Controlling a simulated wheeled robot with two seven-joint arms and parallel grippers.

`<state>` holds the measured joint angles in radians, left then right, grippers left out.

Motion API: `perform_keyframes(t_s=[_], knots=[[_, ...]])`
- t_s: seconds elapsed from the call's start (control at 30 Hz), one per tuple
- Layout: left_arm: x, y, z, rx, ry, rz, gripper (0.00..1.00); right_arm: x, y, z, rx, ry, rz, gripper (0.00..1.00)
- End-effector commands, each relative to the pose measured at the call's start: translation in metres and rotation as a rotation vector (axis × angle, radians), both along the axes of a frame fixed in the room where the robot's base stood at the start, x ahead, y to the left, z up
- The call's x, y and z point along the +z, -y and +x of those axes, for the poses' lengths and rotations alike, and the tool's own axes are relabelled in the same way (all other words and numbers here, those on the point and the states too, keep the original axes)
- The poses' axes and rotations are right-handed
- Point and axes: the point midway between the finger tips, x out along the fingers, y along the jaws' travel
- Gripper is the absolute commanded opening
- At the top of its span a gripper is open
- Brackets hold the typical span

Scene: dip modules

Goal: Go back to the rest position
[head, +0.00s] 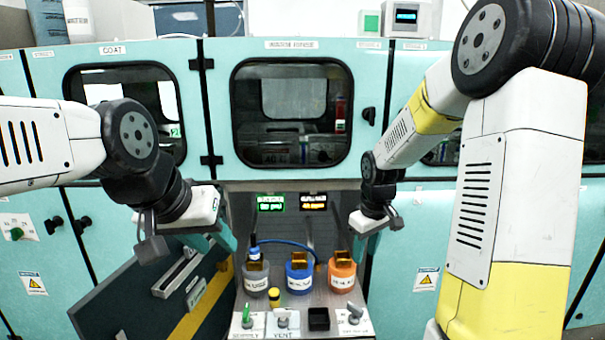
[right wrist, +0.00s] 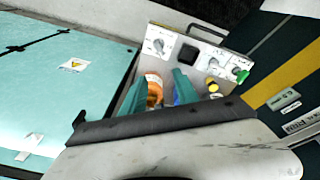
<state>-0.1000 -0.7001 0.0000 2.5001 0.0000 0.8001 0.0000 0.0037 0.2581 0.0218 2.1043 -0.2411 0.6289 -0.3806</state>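My left gripper (head: 216,240) hangs at the left edge of the open bay, above the lowered dark panel. Its teal fingers are partly hidden by its white body, and I cannot tell how far they are apart. My right gripper (head: 362,246) is at the bay's right edge, above and right of the orange pot. In the right wrist view its teal fingers (right wrist: 160,92) stand apart with nothing held between them. A grey pot (head: 256,282), a blue pot (head: 298,281) and an orange pot (head: 342,277) stand in a row inside the bay, clear of both grippers.
A control panel (head: 268,328) with switches and a black square socket (head: 318,319) lies in front of the pots. A dark panel with a yellow stripe (head: 198,318) slopes out at left. Teal cabinet doors (head: 290,60) with windows stand behind. Two small displays (head: 271,203) glow above the pots.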

Motion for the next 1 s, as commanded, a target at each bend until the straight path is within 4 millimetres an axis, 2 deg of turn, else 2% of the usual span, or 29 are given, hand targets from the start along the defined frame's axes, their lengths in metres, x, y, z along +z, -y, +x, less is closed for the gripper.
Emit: perform_keyframes(t_s=[0.03,0.1,0.3,0.4,0.6,0.7,0.8,1.0], knots=[[0.0,0.0,0.0,0.0,0.0,0.0,0.36,0.026,-0.001,-0.012,-0.039,0.035,0.014,0.36],[0.0,0.0,0.0,0.0,0.0,0.0,0.36,0.053,-0.002,-0.029,-0.094,0.072,0.038,0.36],[0.0,0.0,0.0,0.0,0.0,0.0,0.36,0.116,-0.008,-0.088,-0.243,0.17,0.126,0.36],[0.0,0.0,0.0,0.0,0.0,0.0,0.36,0.139,-0.012,-0.119,-0.312,0.216,0.179,0.36],[0.0,0.0,0.0,0.0,0.0,0.0,0.36,0.163,-0.019,-0.173,-0.419,0.285,0.285,0.36],[0.0,0.0,0.0,0.0,0.0,0.0,0.36,0.167,-0.022,-0.19,-0.451,0.301,0.321,0.36],[0.0,0.0,0.0,0.0,0.0,0.0,0.36,0.169,-0.024,-0.199,-0.467,0.31,0.341,0.36],[0.0,0.0,0.0,0.0,0.0,0.0,0.36,0.169,-0.024,-0.201,-0.474,0.312,0.348,0.36]])
